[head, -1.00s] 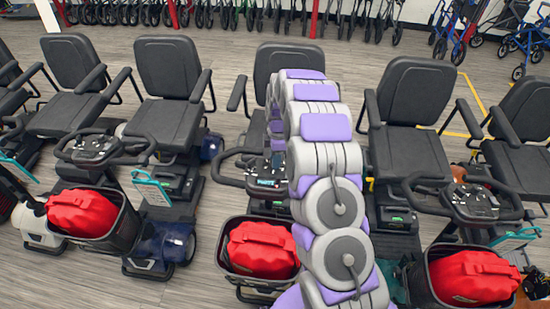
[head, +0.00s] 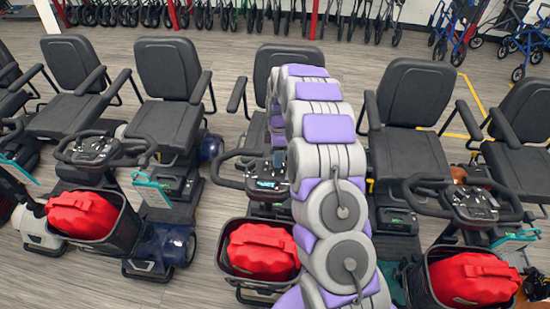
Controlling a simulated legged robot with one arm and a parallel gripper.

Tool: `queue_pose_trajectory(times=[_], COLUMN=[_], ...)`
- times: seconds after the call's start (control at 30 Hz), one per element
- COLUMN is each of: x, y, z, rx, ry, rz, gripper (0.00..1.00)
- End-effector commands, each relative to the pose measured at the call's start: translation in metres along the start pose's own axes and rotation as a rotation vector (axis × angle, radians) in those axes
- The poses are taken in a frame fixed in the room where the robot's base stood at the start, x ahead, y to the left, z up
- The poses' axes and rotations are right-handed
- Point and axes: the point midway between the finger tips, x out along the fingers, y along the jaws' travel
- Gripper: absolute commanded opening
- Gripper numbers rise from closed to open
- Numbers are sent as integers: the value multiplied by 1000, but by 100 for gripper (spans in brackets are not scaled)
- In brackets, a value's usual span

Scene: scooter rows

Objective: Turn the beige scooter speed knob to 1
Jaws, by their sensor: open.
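My arm reaches over the middle scooter and covers its right side. My gripper (head: 278,157) shows only in part, left of the arm, pointing down close to the middle scooter's dark control panel (head: 268,184). It is open, with nothing seen between the fingers. The speed knob cannot be made out; the gripper and arm cover part of the panel. The middle scooter's body colour is mostly hidden, so I cannot tell if it is the beige one.
Scooters with black seats stand in a row on both sides. Red bags fill the front baskets, including the middle basket (head: 225,250). A left scooter console (head: 92,148) and a right one (head: 474,203) flank the arm. Rollators (head: 345,18) line the back.

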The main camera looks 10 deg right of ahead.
Motion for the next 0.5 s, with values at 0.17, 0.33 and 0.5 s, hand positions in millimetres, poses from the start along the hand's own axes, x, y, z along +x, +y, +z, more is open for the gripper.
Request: queue_pose_trajectory(times=[0.17,0.33,0.5], x=[-41,-79,-115], y=[1,2,3], z=[0,0,0], rx=[1,1,0], ry=[0,-1,0], rz=[4,5,7], gripper=[60,60,60])
